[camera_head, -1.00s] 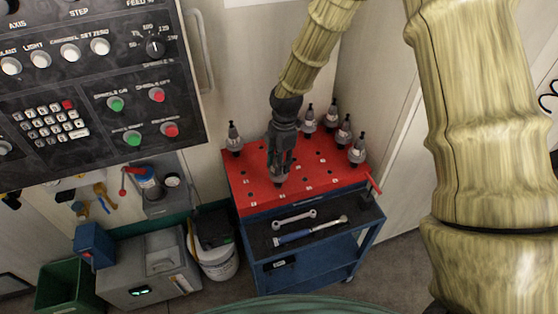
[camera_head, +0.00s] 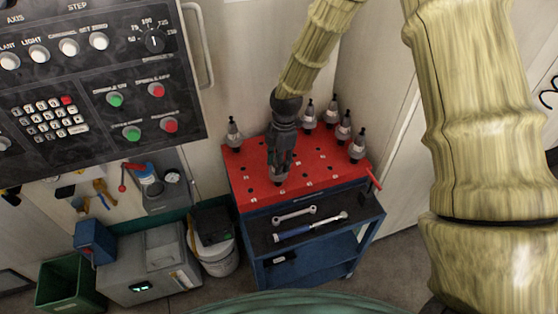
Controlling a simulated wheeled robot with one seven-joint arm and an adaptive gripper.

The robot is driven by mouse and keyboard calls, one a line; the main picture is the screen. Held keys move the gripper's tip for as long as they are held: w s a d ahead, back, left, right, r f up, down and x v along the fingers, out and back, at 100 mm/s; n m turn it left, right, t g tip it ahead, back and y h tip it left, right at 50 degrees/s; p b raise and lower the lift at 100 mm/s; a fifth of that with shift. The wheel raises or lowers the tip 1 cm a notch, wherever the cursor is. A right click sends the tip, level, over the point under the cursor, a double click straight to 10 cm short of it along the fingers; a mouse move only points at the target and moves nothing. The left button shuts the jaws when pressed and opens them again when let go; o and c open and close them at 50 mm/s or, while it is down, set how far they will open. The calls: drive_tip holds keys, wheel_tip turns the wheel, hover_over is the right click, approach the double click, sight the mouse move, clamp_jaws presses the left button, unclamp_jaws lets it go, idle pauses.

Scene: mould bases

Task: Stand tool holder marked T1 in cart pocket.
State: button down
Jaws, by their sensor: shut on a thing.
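The cart (camera_head: 250,190) has a red top with rows of dark round pockets. My gripper (camera_head: 279,174) points down over the left-middle part of the red top and is shut on a tool holder (camera_head: 278,180). Most of that holder is hidden by the fingers; only a grey lower part shows, at or just above the red top. I cannot tell whether it sits in a pocket, and no T1 mark is readable.
One tool holder (camera_head: 234,132) stands at the back left of the cart top; several others, such as one at the right (camera_head: 358,146), stand at the back right. A wrench (camera_head: 295,214) and a blue-handled tool (camera_head: 310,228) lie on the shelf below. A control panel (camera_head: 95,80) hangs at the upper left.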

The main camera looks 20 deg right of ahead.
drive_tip(key=c, duration=0.9)
unclamp_jaws()
wheel_tip(320, 180, up, 12)
drive_tip(key=d, duration=0.1)
drive_tip(key=shift+w+d, duration=0.2)
drive_tip(key=shift+w, duration=0.1)
